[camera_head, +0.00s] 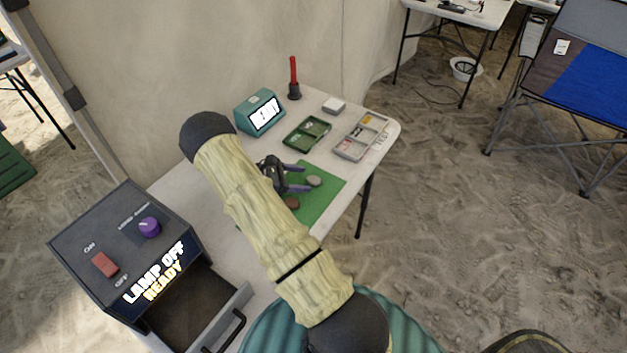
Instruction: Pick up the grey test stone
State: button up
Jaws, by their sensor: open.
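The grey test stone (313,181) lies on the green mat (327,199) on the white folding table. It is a small rounded grey piece near the mat's upper middle. My gripper (307,177) is open, with its purple-grey fingers reaching right toward the stone. From this view I cannot tell whether the fingers are around the stone or above it. A brown stone (292,203) lies on the mat below the gripper, partly beside my arm. My arm covers the mat's left part.
A green tray (307,133), a grey sectioned tray (360,137), a white block (334,105), a teal display box (260,113) and a red-handled tool (294,78) stand farther back. A dark lamp box (125,250) with an open drawer (215,320) stands at the front left.

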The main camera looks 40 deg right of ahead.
aim_at(314, 181)
jog(key=x, duration=0.3)
jog(key=shift+a, duration=0.1)
jog(key=shift+c, duration=0.2)
jog(key=shift+r, duration=0.1)
jog(key=c, duration=1)
